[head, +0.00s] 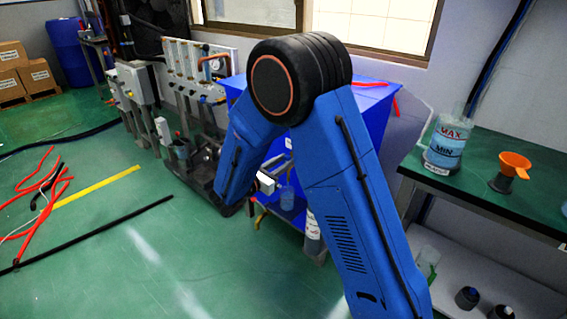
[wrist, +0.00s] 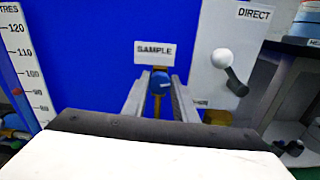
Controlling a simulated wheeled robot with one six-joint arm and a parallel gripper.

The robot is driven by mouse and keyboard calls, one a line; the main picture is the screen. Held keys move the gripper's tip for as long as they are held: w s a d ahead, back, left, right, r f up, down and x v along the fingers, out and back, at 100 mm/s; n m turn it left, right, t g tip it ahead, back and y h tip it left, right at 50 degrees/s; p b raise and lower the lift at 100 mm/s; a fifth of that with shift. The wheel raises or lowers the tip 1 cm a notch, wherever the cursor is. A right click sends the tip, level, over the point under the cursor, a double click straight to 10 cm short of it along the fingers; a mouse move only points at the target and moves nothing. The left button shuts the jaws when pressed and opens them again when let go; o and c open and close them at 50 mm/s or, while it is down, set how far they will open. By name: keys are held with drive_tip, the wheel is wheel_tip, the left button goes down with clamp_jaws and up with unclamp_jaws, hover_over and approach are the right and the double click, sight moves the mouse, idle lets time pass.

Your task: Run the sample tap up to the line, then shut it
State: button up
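The sample tap's blue handle (wrist: 160,84) is in the wrist view, just below the SAMPLE label (wrist: 154,52) on the blue cabinet. My gripper (wrist: 161,78) has one finger on each side of the handle, and the fingers look apart with narrow gaps beside it. I cannot tell whether they touch it. In the head view a small clear vessel with bluish contents (head: 287,198) stands low in front of the blue cabinet (head: 375,115). Its line is too small to read. My arm hides the tap there. The spout and any flow are hidden.
A white-knobbed DIRECT lever (wrist: 229,66) is close on the right, and a litre scale (wrist: 24,60) is on the left. A MAX/MIN jug (head: 446,141) and orange funnel (head: 513,164) stand on the green bench. Red hoses (head: 45,190) lie on the open floor.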

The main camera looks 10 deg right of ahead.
drive_tip(key=shift+m, duration=1.5)
drive_tip(key=o, duration=1.1)
drive_tip(key=shift+s, duration=0.1)
drive_tip(key=v, duration=1.7)
drive_tip(key=shift+s+a, duration=0.1)
drive_tip(key=shift+a, duration=0.05)
